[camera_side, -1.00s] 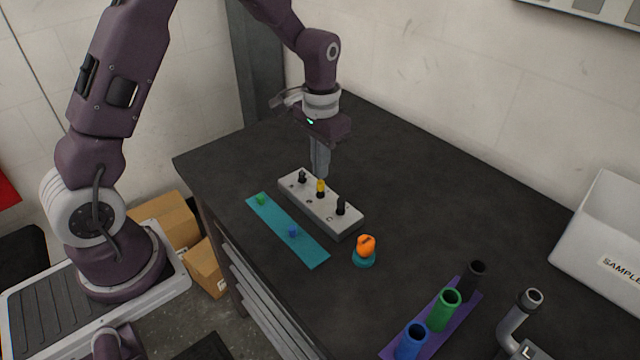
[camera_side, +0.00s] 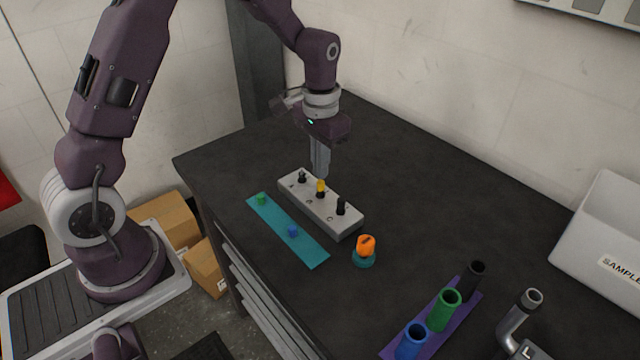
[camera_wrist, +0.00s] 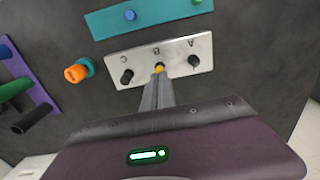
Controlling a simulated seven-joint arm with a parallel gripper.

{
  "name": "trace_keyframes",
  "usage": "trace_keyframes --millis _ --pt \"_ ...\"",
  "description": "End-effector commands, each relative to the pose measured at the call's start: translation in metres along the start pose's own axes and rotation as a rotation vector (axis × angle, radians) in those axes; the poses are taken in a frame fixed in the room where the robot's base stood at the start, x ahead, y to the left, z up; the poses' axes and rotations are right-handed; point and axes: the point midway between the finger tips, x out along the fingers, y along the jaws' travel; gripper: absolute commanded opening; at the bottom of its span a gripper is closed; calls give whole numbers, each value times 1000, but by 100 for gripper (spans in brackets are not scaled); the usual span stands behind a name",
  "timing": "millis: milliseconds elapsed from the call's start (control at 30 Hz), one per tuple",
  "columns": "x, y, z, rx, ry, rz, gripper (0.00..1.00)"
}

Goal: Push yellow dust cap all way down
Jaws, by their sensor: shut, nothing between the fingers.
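The yellow dust cap (camera_side: 320,185) sits on the middle black post of a light grey block (camera_side: 340,219). It also shows in the wrist view (camera_wrist: 159,68), at the middle position marked B, partly covered by my fingertips. My gripper (camera_side: 320,176) is shut and empty, pointing down, with its tips right at the cap's top. Whether the tips touch the cap I cannot tell. The block's other posts, a left one (camera_side: 302,176) and a right one (camera_side: 341,207), are black and bare of caps.
A teal strip (camera_side: 312,254) in front of the block holds a green cap (camera_side: 261,199) and a blue cap (camera_side: 293,231). An orange piece (camera_side: 366,244) stands on a teal base to the right. A purple strip (camera_side: 465,307) with coloured tubes lies farther right. The bench behind the block is clear.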

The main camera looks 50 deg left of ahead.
Motion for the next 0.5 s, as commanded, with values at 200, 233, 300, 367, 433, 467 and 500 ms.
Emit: trace_keyframes --millis 200,233,300,367,433,467,500 --pt "0 0 0 0 0 0 0" --pt "0 0 0 0 0 0 0" --pt "0 0 0 0 0 0 0" --pt "1 0 0 0 0 0 0" --pt "4 0 0 0 -1 0 0" --pt "5 0 0 0 -1 0 0" --pt "7 0 0 0 -2 0 0"
